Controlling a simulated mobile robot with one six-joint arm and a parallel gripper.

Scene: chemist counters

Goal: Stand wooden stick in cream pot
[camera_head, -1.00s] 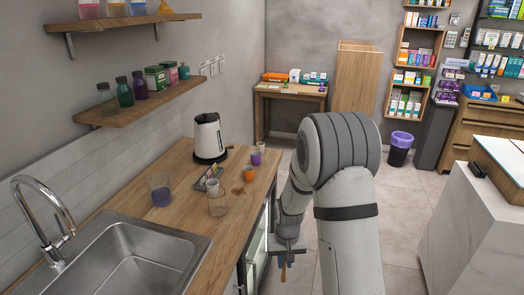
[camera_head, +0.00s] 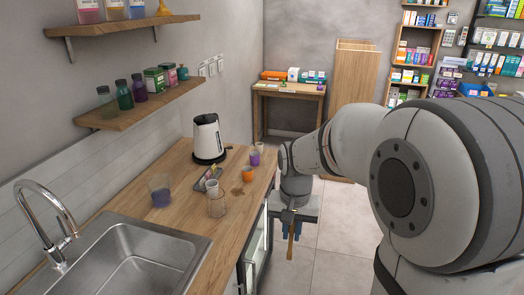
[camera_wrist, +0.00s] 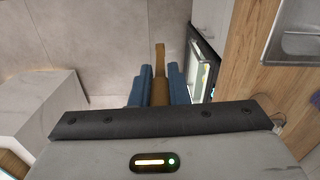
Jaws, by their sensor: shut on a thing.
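The wooden stick (camera_head: 291,246) hangs upright below my gripper (camera_head: 294,215), in the air over the floor just right of the counter. My gripper is shut on it. In the wrist view, the stick (camera_wrist: 160,62) lies between the blue fingers of my gripper (camera_wrist: 156,80). Two small pale pots stand on the counter: one (camera_head: 212,186) by the grey tray, another (camera_head: 260,147) behind a purple cup. I cannot tell for sure which is the cream pot. Both are left of my gripper and apart from it.
An orange cup (camera_head: 248,174), a purple cup (camera_head: 255,158), a clear beaker (camera_head: 217,207), a glass with purple contents (camera_head: 160,191) and a kettle (camera_head: 208,138) crowd the wooden counter (camera_head: 190,220). The sink (camera_head: 140,260) is nearer. The floor (camera_head: 325,265) right of the counter is clear.

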